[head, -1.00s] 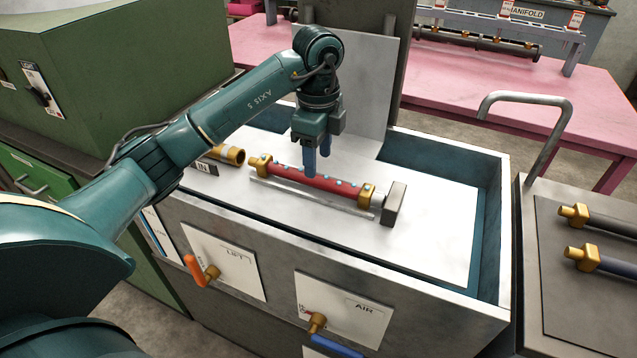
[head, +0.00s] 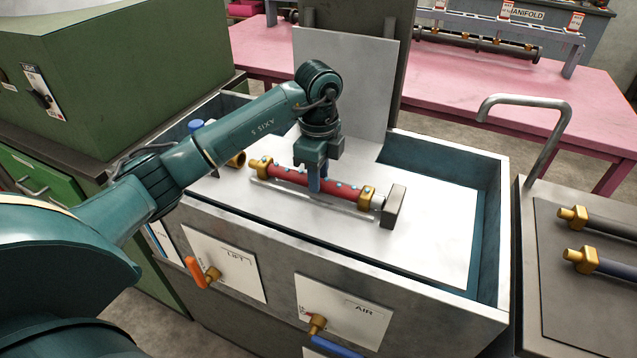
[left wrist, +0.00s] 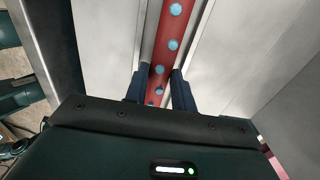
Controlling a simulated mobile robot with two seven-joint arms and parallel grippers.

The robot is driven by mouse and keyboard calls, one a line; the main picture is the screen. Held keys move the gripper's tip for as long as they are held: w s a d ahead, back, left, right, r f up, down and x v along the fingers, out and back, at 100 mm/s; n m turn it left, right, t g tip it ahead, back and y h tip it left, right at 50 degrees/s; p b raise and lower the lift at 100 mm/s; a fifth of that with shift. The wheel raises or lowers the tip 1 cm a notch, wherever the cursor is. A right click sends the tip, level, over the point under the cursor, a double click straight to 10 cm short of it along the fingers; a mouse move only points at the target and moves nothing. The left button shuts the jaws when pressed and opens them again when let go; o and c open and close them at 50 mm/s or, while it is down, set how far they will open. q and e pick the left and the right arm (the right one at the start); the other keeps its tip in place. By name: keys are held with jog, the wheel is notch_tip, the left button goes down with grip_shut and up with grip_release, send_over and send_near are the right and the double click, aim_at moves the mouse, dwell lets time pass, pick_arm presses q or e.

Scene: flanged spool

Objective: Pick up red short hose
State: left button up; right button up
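The red short hose (head: 291,177) has blue dots and brass end fittings. It lies on the white top of the bench, between a brass fitting at its left and a dark grey block (head: 394,206) at its right. My left gripper (head: 318,184) points straight down over the middle of the hose. The fingertips are partly hidden. My right gripper is not in view.
A metal-rimmed tray wall (head: 450,160) edges the bench at the back and right. An upright plate (head: 350,85) stands behind the hose. Two dark hoses (head: 600,262) lie on the cart at right. A brass piece (head: 237,159) lies left of the hose.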

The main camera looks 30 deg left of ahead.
pick_arm(q)
jog(key=shift+r, duration=0.1)
grip_shut()
